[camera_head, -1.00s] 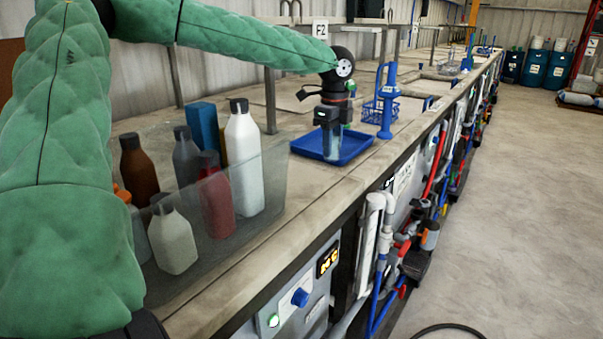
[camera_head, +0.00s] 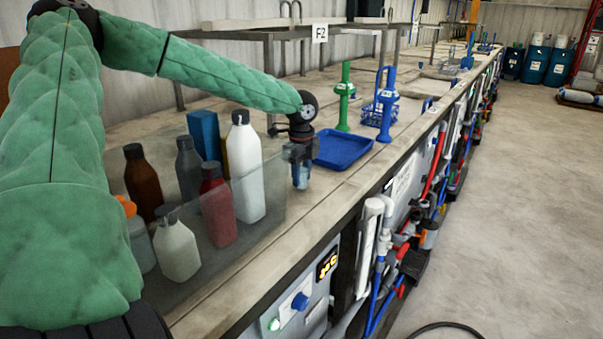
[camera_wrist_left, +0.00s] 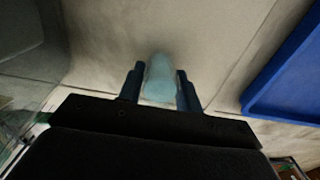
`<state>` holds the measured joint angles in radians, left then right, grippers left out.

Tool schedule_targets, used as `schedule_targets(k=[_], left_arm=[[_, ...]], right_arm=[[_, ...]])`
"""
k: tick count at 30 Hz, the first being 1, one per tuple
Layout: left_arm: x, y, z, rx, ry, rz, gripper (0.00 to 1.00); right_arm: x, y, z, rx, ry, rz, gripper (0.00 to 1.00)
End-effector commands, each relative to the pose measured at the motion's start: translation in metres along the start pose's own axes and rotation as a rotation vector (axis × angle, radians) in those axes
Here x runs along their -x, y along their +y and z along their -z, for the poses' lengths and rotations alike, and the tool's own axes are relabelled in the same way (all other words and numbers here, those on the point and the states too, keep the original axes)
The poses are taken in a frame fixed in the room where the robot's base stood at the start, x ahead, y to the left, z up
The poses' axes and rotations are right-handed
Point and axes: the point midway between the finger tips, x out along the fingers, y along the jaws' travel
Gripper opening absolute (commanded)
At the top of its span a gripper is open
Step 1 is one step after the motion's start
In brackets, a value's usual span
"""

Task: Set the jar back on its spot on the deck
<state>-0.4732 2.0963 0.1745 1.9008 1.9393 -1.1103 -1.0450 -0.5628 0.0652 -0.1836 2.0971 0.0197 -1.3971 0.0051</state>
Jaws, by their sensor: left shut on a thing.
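My left gripper (camera_head: 300,168) points down over the deck, between the clear bin and the blue tray. It is shut on a small clear jar (camera_head: 301,180) with pale blue contents. In the left wrist view the jar (camera_wrist_left: 160,80) sits between the two dark fingers (camera_wrist_left: 160,88). I cannot tell whether the jar's base touches the deck (camera_head: 325,195) or hangs just above it. My right gripper is out of view.
The blue tray (camera_head: 342,148) lies just right of the jar, and also shows in the left wrist view (camera_wrist_left: 290,75). The clear bin (camera_head: 270,195) holds several bottles, left of the gripper. A green pump-like piece (camera_head: 344,100) and a blue one (camera_head: 386,105) stand behind the tray.

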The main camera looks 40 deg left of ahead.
Motion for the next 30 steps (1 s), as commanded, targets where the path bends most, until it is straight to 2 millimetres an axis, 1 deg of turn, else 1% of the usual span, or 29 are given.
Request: schedule_targets(k=[4,14,15,17,18,26,30], left_arm=[[-0.0046,0.0002,0.0,0.0,-0.001,-0.001,0.13],[-0.0074,0.0001,0.0,0.0,0.0,0.0,0.13],[-0.0069,-0.0001,0.0,0.0,0.0,0.0,0.4],[-0.0068,-0.0001,0.0,0.0,0.0,0.0,0.52],[-0.0068,-0.0001,0.0,0.0,0.0,0.0,0.56],[-0.0064,-0.0001,0.0,0.0,0.0,0.0,0.56],[-0.0005,-0.0005,0.0001,0.0,0.0,0.002,0.56]], right_arm=[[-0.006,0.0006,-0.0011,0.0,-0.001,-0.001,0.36],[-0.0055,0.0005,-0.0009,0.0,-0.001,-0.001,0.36],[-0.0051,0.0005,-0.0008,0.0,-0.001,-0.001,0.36],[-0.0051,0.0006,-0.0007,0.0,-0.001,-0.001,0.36],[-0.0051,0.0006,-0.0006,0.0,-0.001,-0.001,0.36],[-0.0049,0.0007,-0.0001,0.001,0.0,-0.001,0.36],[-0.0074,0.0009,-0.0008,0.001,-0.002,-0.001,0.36]])
